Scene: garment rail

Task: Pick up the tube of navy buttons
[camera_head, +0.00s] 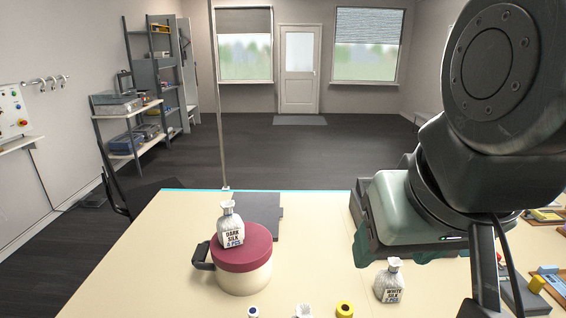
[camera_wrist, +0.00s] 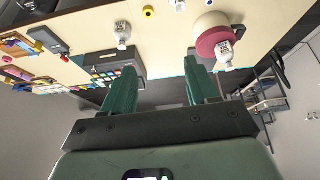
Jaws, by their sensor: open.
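A small round item with a navy top and pale rim (camera_head: 253,312) sits at the bottom edge of the head view, cut off. It may be the tube of navy buttons, but its body is hidden. A similar yellow-topped item (camera_head: 344,308) is to its right, and shows in the wrist view (camera_wrist: 148,11). My gripper (camera_head: 415,260) is at the right of the head view, farther back than these items. In the wrist view its teal fingers (camera_wrist: 160,72) are wide apart with nothing between them.
A white silk bottle (camera_head: 389,282) stands near my gripper, and a white-topped item (camera_head: 304,311) is at the bottom edge. Table space (camera_head: 325,245) between pot and gripper is clear.

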